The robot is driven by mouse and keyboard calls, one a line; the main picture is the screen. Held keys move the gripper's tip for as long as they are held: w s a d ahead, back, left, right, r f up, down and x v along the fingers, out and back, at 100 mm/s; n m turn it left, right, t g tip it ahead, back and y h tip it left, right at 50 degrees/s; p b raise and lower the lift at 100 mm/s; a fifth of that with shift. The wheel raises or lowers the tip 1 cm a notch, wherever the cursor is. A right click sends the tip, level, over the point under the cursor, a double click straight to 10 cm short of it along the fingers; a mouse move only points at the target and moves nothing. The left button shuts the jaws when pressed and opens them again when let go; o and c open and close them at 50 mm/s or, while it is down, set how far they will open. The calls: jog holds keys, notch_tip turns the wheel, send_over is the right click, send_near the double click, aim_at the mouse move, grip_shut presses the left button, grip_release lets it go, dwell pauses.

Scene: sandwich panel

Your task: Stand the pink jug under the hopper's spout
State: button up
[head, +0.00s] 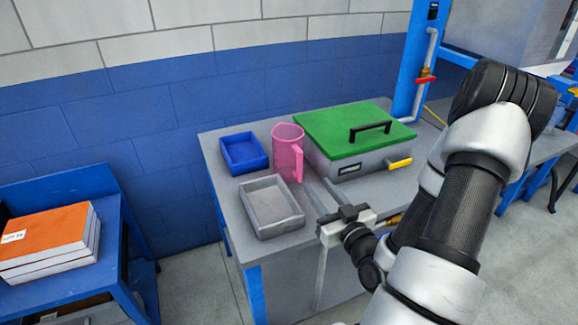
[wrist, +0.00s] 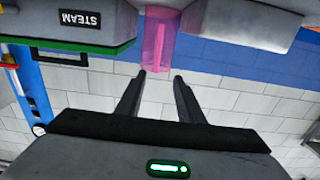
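The pink jug (head: 286,158) stands upright on the grey bench, between a blue tray and a green-lidded box, its handle towards the right front. It also shows in the wrist view (wrist: 159,38), ahead of the fingers. My gripper (head: 319,192) is at the bench's front, in front of the jug and apart from it. In the wrist view my gripper (wrist: 159,75) has its fingers spread with nothing between them. I cannot make out the hopper or its spout for certain; a large grey housing (head: 510,35) is cut off at the upper right.
The green-lidded box (head: 345,128) is close right of the jug, with a yellow handle at its front. The blue tray (head: 241,168) and grey tray (head: 247,218) are on the left. A pipe with a red valve (head: 425,79) runs up a blue post. A wall is behind.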

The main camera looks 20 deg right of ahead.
aim_at(301, 161)
jog(key=w+b, duration=0.4)
jog(key=w, duration=0.4)
jog(key=shift+a, duration=0.1)
jog(key=shift+w+d+b, duration=0.2)
jog(key=shift+w+b, duration=0.15)
jog(key=shift+w, duration=2.85)
grip_shut()
